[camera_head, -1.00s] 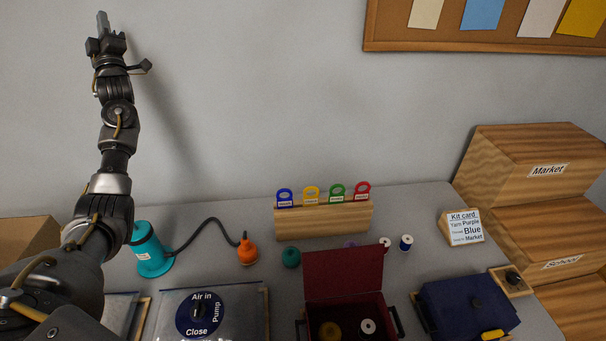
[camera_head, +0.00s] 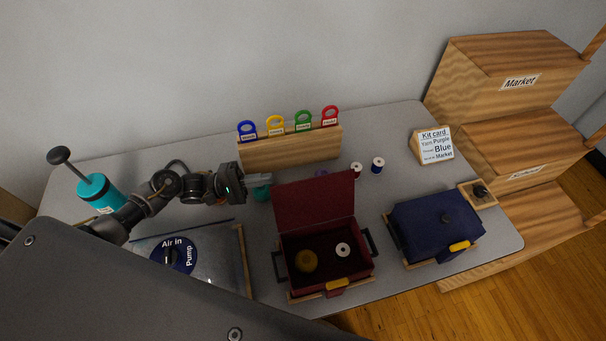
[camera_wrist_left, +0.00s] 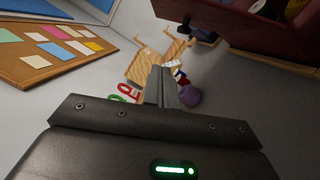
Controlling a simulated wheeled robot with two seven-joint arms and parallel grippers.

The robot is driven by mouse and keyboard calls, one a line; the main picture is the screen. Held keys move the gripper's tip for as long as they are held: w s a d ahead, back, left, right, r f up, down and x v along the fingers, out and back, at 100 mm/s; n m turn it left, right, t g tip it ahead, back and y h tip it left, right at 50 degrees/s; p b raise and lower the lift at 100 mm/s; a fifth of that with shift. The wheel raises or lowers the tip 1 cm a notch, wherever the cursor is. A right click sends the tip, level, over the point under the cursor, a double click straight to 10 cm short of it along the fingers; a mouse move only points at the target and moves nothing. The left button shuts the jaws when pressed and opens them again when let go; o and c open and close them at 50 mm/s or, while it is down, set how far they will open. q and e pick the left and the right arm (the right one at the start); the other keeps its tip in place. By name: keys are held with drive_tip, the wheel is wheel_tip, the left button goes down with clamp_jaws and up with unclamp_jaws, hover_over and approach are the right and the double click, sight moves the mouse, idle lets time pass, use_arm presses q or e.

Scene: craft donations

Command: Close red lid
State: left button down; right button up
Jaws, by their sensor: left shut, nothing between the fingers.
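The dark red box (camera_head: 308,287) stands on the table with its red lid (camera_head: 314,203) raised upright at the back. A mustard yarn ball (camera_head: 306,261) and a white spool (camera_head: 343,249) lie inside it. Whether the fingertips touch the lid cannot be told. My right gripper is not in view.
A closed blue box (camera_head: 436,226) stands to the right. A wooden rack (camera_head: 290,151) with coloured tags is behind the lid. Two spools (camera_head: 377,165) stand right of the lid. A grey pump bag (camera_head: 205,262) lies left, and a teal pump (camera_head: 99,190) stands beyond it.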

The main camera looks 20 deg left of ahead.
sight(299, 189)
use_arm(q)
drive_tip(key=shift+n+g, duration=0.3)
drive_tip(key=shift+g, duration=0.1)
drive_tip(key=shift+w+d+f+p, duration=0.2)
drive_tip(key=shift+d+p, duration=0.3)
drive_tip(key=shift+d, duration=1.2)
drive_tip(key=shift+w+d+f+p, duration=0.15)
drive_tip(key=shift+d+f+p, duration=0.25)
drive_tip(key=shift+d, duration=1.35)
drive_tip(key=shift+w+d+f+p, duration=0.2)
drive_tip(key=shift+d+p, duration=0.35)
drive_tip(key=shift+d, duration=1.15)
drive_tip(key=shift+s, duration=0.1)
drive_tip(key=shift+a+r, duration=0.15)
